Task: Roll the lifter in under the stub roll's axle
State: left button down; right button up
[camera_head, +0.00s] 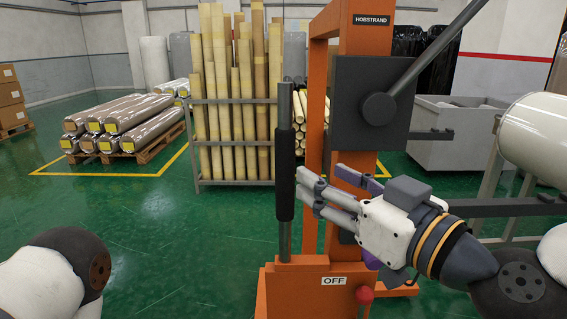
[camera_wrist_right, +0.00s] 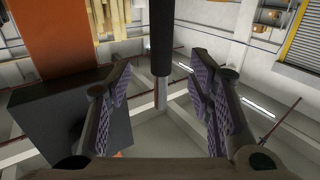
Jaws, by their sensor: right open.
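The orange lifter (camera_head: 353,100), marked HOBSTRAND, stands upright just in front of me. Its base carries an OFF label (camera_head: 334,281) and a red knob (camera_head: 364,295). A grey upright bar with a black grip sleeve (camera_head: 285,165) rises at its left; the sleeve also shows in the right wrist view (camera_wrist_right: 161,38). My right gripper (camera_head: 308,188) is open beside the sleeve; in the wrist view the sleeve lies between and beyond the spread fingers. A white roll (camera_head: 540,135), likely the stub roll, rests at the right edge; its axle is not clear. My left gripper is out of view.
A grey stand (camera_head: 490,185) sits under the white roll, with a dark horizontal bar (camera_head: 490,208) near it. A grey bin (camera_head: 455,140) stands behind. A rack of tubes (camera_head: 235,110) and wrapped rolls (camera_head: 120,115) on a pallet are at the back. Green floor is clear at left.

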aim_at(291, 164)
jog(key=b+x, duration=0.1)
jog(key=x, duration=0.2)
jog(key=b+x, duration=0.1)
jog(key=x, duration=0.7)
jog(key=shift+a+f+b, duration=0.1)
jog(key=shift+f+b, duration=0.25)
jog(key=shift+b, duration=0.05)
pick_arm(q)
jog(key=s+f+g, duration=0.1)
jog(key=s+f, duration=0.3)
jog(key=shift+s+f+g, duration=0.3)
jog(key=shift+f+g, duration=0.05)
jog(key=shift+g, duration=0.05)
pick_arm(e)
grip_shut()
